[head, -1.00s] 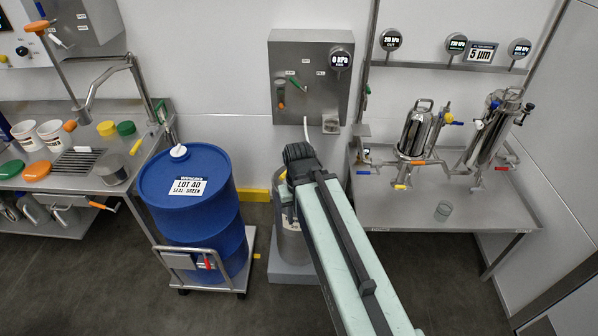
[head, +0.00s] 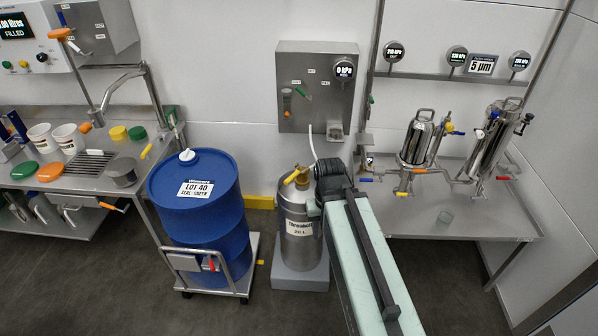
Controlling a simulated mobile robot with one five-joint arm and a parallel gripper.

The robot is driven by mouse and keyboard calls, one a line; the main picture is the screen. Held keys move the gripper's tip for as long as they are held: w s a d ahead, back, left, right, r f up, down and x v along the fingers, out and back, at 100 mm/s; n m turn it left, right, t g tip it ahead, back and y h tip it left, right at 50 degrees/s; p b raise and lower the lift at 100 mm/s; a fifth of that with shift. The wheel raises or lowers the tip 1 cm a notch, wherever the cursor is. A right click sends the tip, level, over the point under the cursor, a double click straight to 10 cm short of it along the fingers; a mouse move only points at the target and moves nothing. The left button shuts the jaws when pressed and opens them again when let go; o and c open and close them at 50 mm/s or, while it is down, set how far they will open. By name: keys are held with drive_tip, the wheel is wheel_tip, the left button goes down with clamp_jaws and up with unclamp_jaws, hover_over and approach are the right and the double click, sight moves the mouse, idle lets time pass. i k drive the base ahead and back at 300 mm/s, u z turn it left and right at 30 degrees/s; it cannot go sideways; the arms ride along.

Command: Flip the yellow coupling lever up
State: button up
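A steel keg (head: 299,222) stands on a grey plinth, with a brass-coloured fitting on top. The yellow coupling lever (head: 291,177) shows at this fitting, slanting from lower left to upper right in the head view. A pale hose (head: 312,143) runs from the wall box down to the keg top. The black end of my arm, with my gripper (head: 328,174), is just right of the keg's top and covers its right edge. The fingertips cannot be made out, so their opening and any contact are hidden.
A blue drum (head: 195,215) on a trolley stands close left of the keg. A grey wall box (head: 316,90) with a gauge hangs behind it. A steel table (head: 470,225) with filter housings is at right, a sink bench at left.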

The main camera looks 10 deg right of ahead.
sight(297, 173)
drive_tip(key=z, duration=0.05)
drive_tip(key=i, duration=0.5)
drive_tip(key=k, duration=1.2)
drive_tip(key=u, duration=0.95)
drive_tip(key=i, duration=1.55)
